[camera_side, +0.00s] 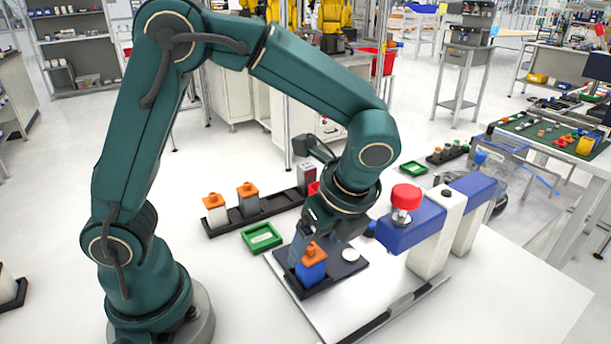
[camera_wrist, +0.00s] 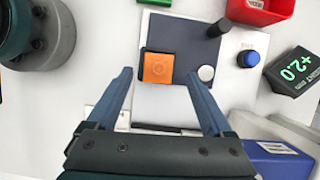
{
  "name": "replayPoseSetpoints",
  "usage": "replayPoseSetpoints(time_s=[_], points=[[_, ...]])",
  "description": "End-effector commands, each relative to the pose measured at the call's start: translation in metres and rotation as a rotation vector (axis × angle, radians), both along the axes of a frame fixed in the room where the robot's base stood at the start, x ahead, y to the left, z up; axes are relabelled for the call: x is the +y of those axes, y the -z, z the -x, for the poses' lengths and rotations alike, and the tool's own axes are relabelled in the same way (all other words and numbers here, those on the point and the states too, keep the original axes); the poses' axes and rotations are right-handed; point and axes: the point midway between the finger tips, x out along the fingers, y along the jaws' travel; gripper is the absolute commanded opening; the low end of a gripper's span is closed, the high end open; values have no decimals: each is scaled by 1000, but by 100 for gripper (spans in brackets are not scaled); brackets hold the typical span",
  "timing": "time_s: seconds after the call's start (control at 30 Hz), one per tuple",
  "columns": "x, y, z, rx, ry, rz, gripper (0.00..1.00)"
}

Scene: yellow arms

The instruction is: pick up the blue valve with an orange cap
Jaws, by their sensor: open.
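The blue valve with an orange cap (camera_side: 312,266) stands upright at the front of a dark plate (camera_side: 347,267). In the wrist view its orange cap (camera_wrist: 158,67) faces the camera, and the body below is mostly hidden. My gripper (camera_side: 306,254) points down at the valve and is open. In the wrist view the gripper (camera_wrist: 160,76) has one finger to the left and one to the right of the cap, with gaps on both sides. The fingertips reach about the cap's near edge. I cannot tell their exact height against the valve.
A white disc (camera_side: 350,254) lies on the plate, right of the valve. A blue-and-white fixture with a red knob (camera_side: 406,195) stands right. A green tray (camera_side: 262,237) and a black rack (camera_side: 232,221) holding orange-capped pieces are left. A display (camera_wrist: 296,72) sits right in the wrist view.

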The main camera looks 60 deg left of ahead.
Motion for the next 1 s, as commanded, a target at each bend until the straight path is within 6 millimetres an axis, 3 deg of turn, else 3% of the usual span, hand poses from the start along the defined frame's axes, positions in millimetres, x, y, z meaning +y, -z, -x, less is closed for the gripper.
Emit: replayPoseSetpoints(time_s=[0.47,0.8,1.0], points=[[16,46,3,14,7,-4,85],[17,50,3,10,8,-3,85],[17,50,3,10,8,-3,8]])
